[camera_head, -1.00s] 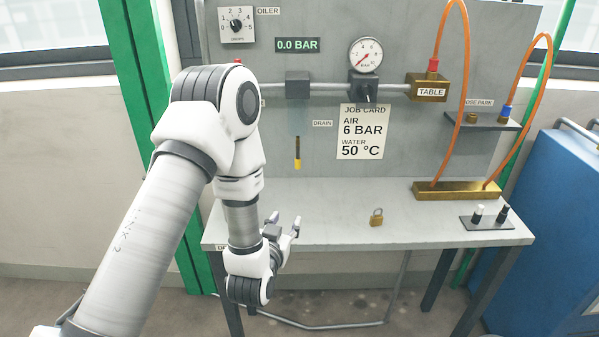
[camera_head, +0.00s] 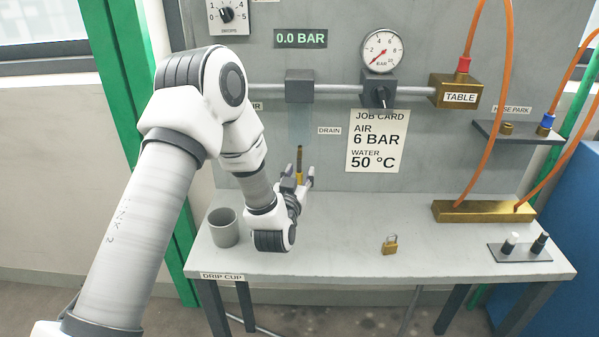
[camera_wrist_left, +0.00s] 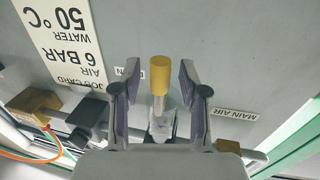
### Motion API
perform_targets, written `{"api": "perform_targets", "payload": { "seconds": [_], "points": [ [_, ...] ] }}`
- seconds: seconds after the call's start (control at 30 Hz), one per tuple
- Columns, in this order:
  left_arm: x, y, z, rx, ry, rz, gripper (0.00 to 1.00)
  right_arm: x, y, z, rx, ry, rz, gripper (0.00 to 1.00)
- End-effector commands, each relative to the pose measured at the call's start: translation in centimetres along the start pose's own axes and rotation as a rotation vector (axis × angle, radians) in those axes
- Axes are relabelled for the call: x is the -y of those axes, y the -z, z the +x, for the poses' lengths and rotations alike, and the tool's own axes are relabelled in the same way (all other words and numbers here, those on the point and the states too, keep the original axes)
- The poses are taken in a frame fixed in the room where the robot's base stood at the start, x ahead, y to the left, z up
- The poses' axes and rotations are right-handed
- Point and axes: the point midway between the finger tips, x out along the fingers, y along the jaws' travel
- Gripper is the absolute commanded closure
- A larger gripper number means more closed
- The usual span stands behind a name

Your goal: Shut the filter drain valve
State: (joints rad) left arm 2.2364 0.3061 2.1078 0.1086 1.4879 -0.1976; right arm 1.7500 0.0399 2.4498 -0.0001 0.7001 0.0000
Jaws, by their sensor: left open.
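The filter hangs below a grey block (camera_head: 299,86) on the pipe, with a clear, bluish bowl (camera_head: 300,122). Under the bowl is the drain valve's lever (camera_head: 299,158), hanging down, dark with a yellow end. In the left wrist view, the yellow end (camera_wrist_left: 160,74) lies between the two fingers, with no clear contact on either side. My left gripper (camera_head: 298,179) is open around the lever's lower end, partly hiding it in the head view. My right gripper is not in view.
A grey drip cup (camera_head: 223,228) stands on the bench at the left, beside my wrist. A brass padlock (camera_head: 390,245) lies on the bench (camera_head: 340,235). The gauge (camera_head: 382,51) and job card (camera_head: 375,140) are right of the filter.

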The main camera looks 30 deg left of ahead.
Motion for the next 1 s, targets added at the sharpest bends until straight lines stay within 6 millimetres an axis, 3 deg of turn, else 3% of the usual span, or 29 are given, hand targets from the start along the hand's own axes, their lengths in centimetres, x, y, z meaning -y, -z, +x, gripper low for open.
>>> {"api": "perform_targets", "payload": {
  "seconds": [0.23,0.3,0.37,0.73,1.0],
  "points": [
    [0.0,-0.1,0.2,0.002,-0.001,0.0,0.57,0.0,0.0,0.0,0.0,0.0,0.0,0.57],
    [0.0,-0.1,0.2,0.002,-0.001,0.0,0.81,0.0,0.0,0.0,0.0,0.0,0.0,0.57],
    [0.0,-0.1,0.2,0.002,-0.001,0.0,1.0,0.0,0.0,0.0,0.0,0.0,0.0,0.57],
    [-0.1,-0.1,0.2,-0.002,-0.001,-0.016,1.0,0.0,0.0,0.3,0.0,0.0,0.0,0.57],
    [-0.4,-0.4,0.3,-0.024,-0.001,-0.12,1.0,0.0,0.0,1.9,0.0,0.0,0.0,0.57]
  ]
}}
